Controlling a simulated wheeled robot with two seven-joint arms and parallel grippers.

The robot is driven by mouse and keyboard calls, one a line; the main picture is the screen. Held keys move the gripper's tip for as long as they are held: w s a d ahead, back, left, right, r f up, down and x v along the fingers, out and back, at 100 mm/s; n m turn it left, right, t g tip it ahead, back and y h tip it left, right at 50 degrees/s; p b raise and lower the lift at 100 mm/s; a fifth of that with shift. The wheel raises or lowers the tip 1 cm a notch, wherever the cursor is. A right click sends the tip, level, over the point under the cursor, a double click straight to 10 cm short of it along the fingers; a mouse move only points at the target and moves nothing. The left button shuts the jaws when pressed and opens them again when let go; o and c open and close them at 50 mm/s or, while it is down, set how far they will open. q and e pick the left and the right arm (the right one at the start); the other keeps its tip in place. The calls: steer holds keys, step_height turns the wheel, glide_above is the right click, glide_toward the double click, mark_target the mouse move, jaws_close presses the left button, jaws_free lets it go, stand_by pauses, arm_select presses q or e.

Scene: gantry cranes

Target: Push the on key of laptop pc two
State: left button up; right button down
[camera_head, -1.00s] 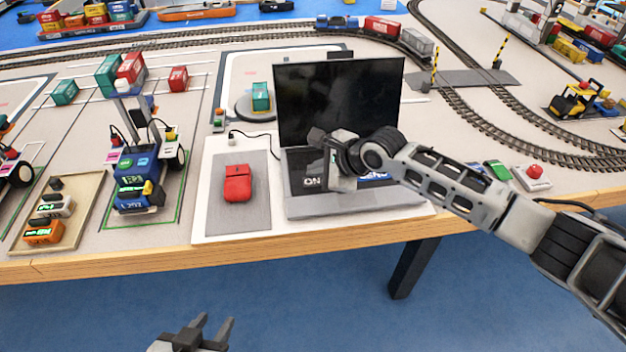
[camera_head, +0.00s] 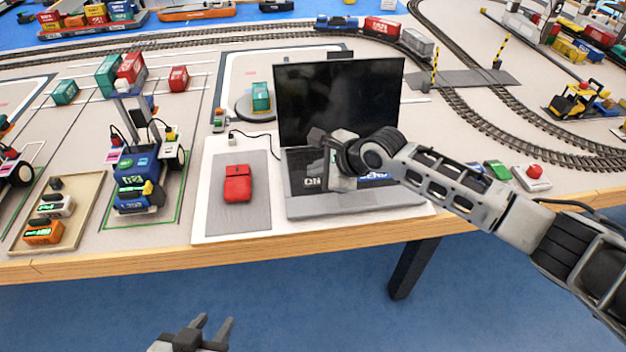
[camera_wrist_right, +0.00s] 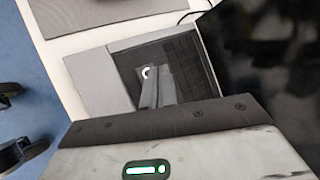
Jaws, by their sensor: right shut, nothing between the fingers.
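The laptop (camera_head: 355,205) stands open on a white board at the table's front, its screen (camera_head: 340,100) black. Its keyboard deck has a dark key lettered "ON" (camera_head: 313,182) on the left and a blue key lettered "SEND" (camera_head: 373,177) on the right. My right gripper (camera_head: 335,186) points down over the deck, just right of the "ON" letters. In the right wrist view its shut, empty fingers (camera_wrist_right: 157,84) end at a dark key with a white ring mark (camera_wrist_right: 147,72); I cannot tell whether they touch. My left gripper (camera_head: 215,319) is open and empty, below the table edge.
A red mouse (camera_head: 237,184) lies on a grey pad left of the laptop. A blue toy vehicle (camera_head: 138,180) and a tray of small devices (camera_head: 88,205) are further left. A red button box (camera_head: 533,177) is right, beyond my right arm. Railway track (camera_head: 200,45) runs behind.

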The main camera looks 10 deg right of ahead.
stand_by(0.4)
steer(key=shift+f, duration=0.45)
steer(key=shift+f, duration=0.4)
stand_by(0.5)
steer(key=shift+r+p, duration=0.1)
steer(key=shift+p, duration=0.25)
steer(key=shift+r+p, duration=0.75)
steer(key=shift+p, duration=0.35)
